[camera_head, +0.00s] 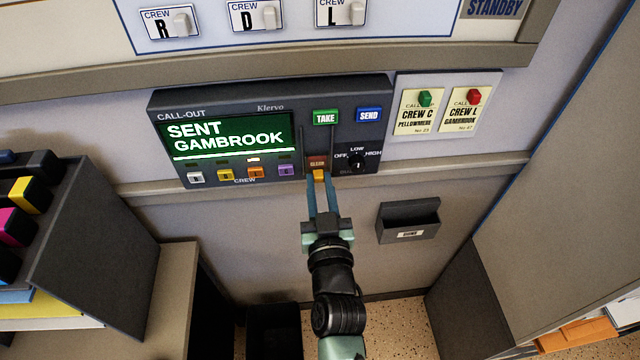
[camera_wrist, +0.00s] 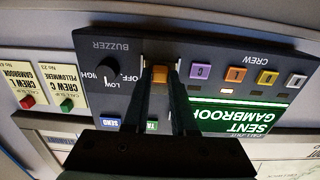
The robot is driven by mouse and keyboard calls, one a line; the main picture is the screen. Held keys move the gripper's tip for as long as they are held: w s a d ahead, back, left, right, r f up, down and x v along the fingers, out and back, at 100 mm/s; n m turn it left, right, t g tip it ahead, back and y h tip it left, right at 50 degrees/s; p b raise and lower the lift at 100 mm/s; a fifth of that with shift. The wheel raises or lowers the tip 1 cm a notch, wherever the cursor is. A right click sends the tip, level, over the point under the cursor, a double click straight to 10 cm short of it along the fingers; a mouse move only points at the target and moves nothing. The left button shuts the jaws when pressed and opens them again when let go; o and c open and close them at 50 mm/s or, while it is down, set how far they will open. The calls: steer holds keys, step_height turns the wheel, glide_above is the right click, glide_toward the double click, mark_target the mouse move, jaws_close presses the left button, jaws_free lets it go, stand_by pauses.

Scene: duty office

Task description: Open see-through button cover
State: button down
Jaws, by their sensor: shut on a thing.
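The dark call-out panel (camera_head: 345,95) is on the wall, its screen reading SENT GAMBROOK. At its lower middle is a red-brown button (camera_head: 317,162) with a small label. The clear cover is hard to make out; a small yellow-orange tab (camera_head: 319,176) at the button's lower edge appears to be its lip. My gripper (camera_head: 320,182) reaches up from below, its two blue fingers on either side of the tab, shut on it. In the wrist view, the orange tab (camera_wrist: 159,76) sits between the dark fingertips (camera_wrist: 160,84). The fingers hide part of the button area.
Green TAKE (camera_head: 325,117) and blue SEND (camera_head: 369,115) buttons sit above. A LOW/OFF/HIGH knob (camera_head: 356,161) is close on the right. Coloured crew buttons (camera_head: 255,172) are on the left. A small wall tray (camera_head: 408,220) is lower right. A dark rack (camera_head: 95,235) stands left.

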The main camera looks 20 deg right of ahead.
mark_target(317, 144)
step_height(317, 144, up, 6)
steer(key=p, duration=0.5)
steer(key=shift+f, duration=0.15)
steer(key=c, duration=0.7)
jaws_free()
steer(key=shift+f, duration=0.1)
steer(key=b+v, duration=0.2)
steer(key=v, duration=1.1)
steer(key=shift+b, duration=0.4)
